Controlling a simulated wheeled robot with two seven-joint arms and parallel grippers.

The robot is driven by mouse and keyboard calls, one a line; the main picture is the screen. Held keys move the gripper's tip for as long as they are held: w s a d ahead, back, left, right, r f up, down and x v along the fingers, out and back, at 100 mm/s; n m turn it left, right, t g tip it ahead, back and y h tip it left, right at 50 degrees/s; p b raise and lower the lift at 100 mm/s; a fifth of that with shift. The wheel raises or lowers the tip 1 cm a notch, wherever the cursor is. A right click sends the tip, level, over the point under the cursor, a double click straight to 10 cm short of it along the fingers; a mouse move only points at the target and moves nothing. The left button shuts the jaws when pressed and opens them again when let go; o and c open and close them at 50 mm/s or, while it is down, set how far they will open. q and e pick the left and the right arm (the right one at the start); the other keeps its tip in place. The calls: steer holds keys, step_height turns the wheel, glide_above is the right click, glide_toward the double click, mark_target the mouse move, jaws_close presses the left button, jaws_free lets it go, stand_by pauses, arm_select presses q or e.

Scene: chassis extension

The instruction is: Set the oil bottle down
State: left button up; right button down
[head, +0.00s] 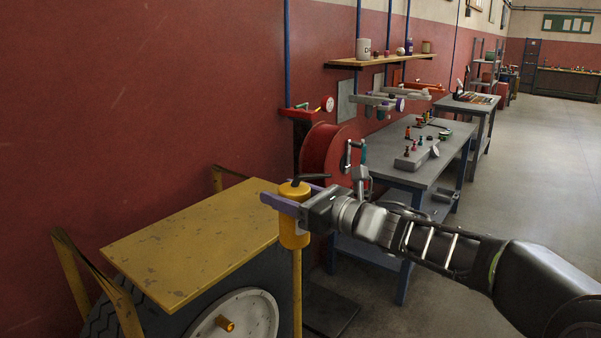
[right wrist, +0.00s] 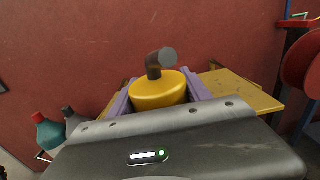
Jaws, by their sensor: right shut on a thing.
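The oil bottle (head: 294,233) is yellow with a dark bent spout on top. My right gripper (head: 268,192) is shut on it with its purple fingers. The bottle is upright, held at the right edge of the yellow panel (head: 190,250) in the head view. I cannot tell a gap between its base and the thin yellow post below it. In the right wrist view the bottle (right wrist: 158,92) sits between the purple fingers, its lower part hidden by the gripper body. My left gripper is not in view.
A tyre with a pale wheel (head: 245,318) is under the yellow panel, whose top is bare. A red reel (head: 325,150) and a grey workbench (head: 425,165) with small parts stand behind. A wooden shelf (head: 380,61) hangs on the red wall. The floor at right is clear.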

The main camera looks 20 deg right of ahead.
steer(key=s+a+f+n+g+y, duration=0.1)
steer(key=s+f, duration=0.3)
steer(key=f, duration=0.7)
steer(key=s+a+f+n+g+y, duration=0.1)
steer(key=s+f, duration=0.4)
steer(key=f, duration=0.6)
steer(key=s+a+f+n+g+y, duration=0.2)
steer(key=s+f+n+g+y, duration=0.1)
steer(key=f, duration=0.9)
steer(key=shift+s+y, duration=0.5)
steer(key=shift+s, duration=0.3)
steer(key=shift+a, duration=0.1)
